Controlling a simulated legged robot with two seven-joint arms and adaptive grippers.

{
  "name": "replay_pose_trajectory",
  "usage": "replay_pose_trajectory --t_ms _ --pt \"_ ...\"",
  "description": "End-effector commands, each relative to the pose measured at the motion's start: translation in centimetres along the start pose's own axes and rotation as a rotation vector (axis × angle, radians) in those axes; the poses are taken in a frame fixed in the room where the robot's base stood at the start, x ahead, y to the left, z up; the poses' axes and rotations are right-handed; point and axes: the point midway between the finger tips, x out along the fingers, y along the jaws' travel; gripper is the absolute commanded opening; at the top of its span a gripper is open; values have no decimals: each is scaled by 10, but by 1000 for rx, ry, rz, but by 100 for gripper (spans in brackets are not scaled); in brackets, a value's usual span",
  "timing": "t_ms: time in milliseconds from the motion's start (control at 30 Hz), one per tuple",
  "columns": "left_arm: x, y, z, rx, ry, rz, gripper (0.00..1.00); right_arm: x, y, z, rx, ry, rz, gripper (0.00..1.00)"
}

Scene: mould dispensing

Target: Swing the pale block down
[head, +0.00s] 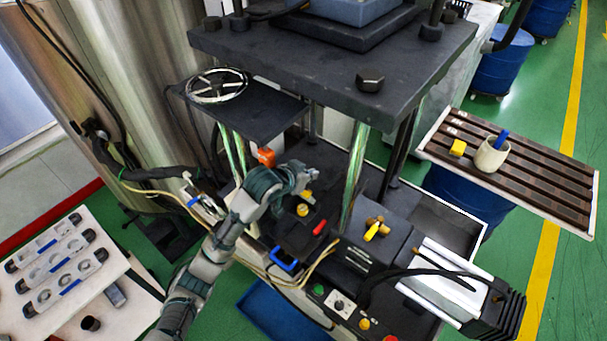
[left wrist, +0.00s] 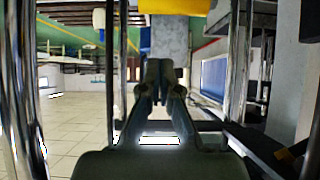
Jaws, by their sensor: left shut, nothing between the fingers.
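My left gripper (head: 300,180) reaches in from the lower left to between the posts of the press. In the left wrist view its fingers (left wrist: 164,72) are shut and empty, with their tips together. Straight beyond the tips in that view stands a pale grey block (left wrist: 172,42), with a yellow piece (left wrist: 175,6) above it. The fingertips overlap the block in the picture; I cannot tell whether they touch it. In the head view the arm and gripper cover that spot, and I cannot make out the block for certain. My right gripper is not in view.
The press's heavy dark plate (head: 330,55) hangs above, on shiny posts (head: 355,170) close to my gripper. A handwheel (head: 217,86) is at the left. A control box (head: 340,303) is in front. A slatted table (head: 545,180) with a cup (head: 491,158) stands right, a white mould table (head: 95,300) left.

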Motion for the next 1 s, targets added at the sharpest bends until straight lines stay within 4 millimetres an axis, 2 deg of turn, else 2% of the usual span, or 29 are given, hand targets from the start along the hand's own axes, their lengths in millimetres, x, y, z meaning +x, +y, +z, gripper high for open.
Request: replay_pose_trajectory --t_ms 100,233,400,833,1000 --pt "23 -3 1 -4 -3 -1 0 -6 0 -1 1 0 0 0" --pt "14 -3 21 -2 -2 -2 0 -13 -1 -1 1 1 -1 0" --pt "11 -2 34 -2 -2 -6 0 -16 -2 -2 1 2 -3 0" --pt "11 0 38 0 0 -4 0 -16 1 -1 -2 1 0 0" --pt "15 -2 39 -1 41 -4 0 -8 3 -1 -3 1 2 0"
